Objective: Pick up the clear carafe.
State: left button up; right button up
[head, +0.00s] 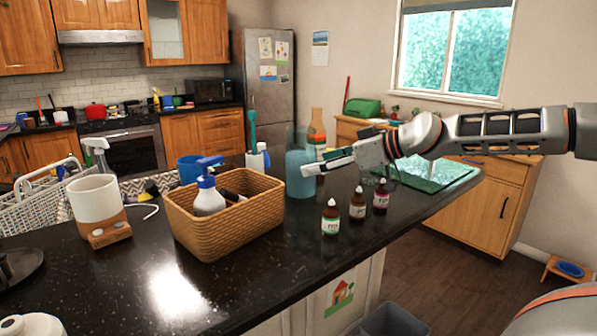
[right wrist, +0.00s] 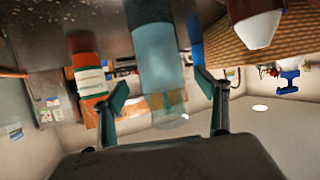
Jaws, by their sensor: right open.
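The clear carafe (head: 299,174) is a bluish, see-through vessel standing upright on the dark counter behind the basket's right corner. My right gripper (head: 322,162) reaches in from the right at the carafe's height, its tips overlapping the carafe's right side in the head view. In the right wrist view, which is upside down, the carafe (right wrist: 158,65) appears between the two spread fingers of the right gripper (right wrist: 162,95). The gripper is open and holds nothing; whether a finger touches the glass I cannot tell. My left gripper is out of view.
An orange bottle with a white label (right wrist: 89,80) stands close beside the carafe. Three small dropper bottles (head: 357,205) stand in front. A green mat (head: 437,174) lies to the right.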

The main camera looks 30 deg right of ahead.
aim_at(301, 165)
jog(key=shift+w+a+f, duration=0.25)
jog(key=shift+w, duration=0.25)
jog(key=shift+b+x, duration=0.7)
jog(key=shift+x, duration=1.3)
jog(key=shift+w+a, duration=0.25)
jog(key=shift+w, duration=0.2)
jog(key=c, duration=1.7)
jog(key=shift+r, duration=0.15)
jog(key=shift+c, duration=0.3)
